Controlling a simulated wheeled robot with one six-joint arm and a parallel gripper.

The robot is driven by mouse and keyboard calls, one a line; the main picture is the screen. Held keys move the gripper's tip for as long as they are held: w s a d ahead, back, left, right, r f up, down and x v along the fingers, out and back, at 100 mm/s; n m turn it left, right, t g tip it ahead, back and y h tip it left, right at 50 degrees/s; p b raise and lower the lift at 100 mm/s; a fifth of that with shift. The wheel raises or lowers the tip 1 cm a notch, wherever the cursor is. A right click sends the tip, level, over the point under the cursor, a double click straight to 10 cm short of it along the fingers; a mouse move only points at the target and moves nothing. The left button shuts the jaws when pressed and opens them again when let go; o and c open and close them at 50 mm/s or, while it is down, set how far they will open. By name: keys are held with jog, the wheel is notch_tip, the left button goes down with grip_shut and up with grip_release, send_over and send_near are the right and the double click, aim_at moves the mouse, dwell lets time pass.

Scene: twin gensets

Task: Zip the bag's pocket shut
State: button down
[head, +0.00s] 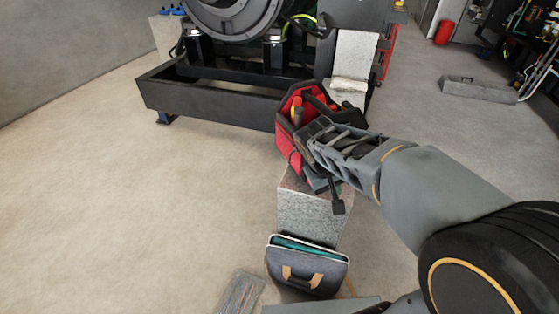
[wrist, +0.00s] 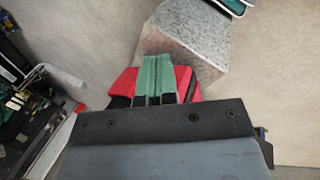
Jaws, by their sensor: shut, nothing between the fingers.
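A dark blue-grey bag (head: 312,272) with tan straps sits low in front of a speckled stone block. Its top edge gapes and shows a teal lining; a pocket zip or its pull cannot be made out. A corner of this bag also shows at the top of the wrist view (wrist: 232,5).
A dark metal frame (head: 208,104) with machinery is behind. A grey streaked slab (head: 240,293) lies left of the blue-grey bag. The floor at left is clear. A grey box (head: 478,89) lies far right.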

jog(key=w+a+f+n+t+h+b, duration=0.2)
jog(key=w+a+f+h+b, duration=0.15)
jog(key=w+a+h, duration=0.55)
jog(key=w+a+f+n+t+b, duration=0.1)
jog(key=w+a+f+t, duration=0.1)
jog(key=a, duration=0.3)
jog(key=w+a+f+t+h+b, duration=0.1)
jog(key=w+a+t, duration=0.15)
jog(key=a, duration=0.25)
jog(key=w+a+f+n+t+b, duration=0.1)
jog(key=w+a+f+t, duration=0.1)
jog(key=w+a, duration=0.15)
jog(key=b, duration=0.3)
send_near(294, 154)
jog(key=w+d, duration=0.1)
jog(key=w, duration=0.2)
jog(key=shift+s+d+f, duration=0.1)
jog(key=shift+d+f, duration=0.1)
jog(key=shift+d, duration=0.4)
jog(key=shift+s+d+f, duration=0.1)
jog(key=shift+d+f, duration=0.1)
jog(key=shift+d, duration=0.35)
jog(key=shift+s, duration=0.1)
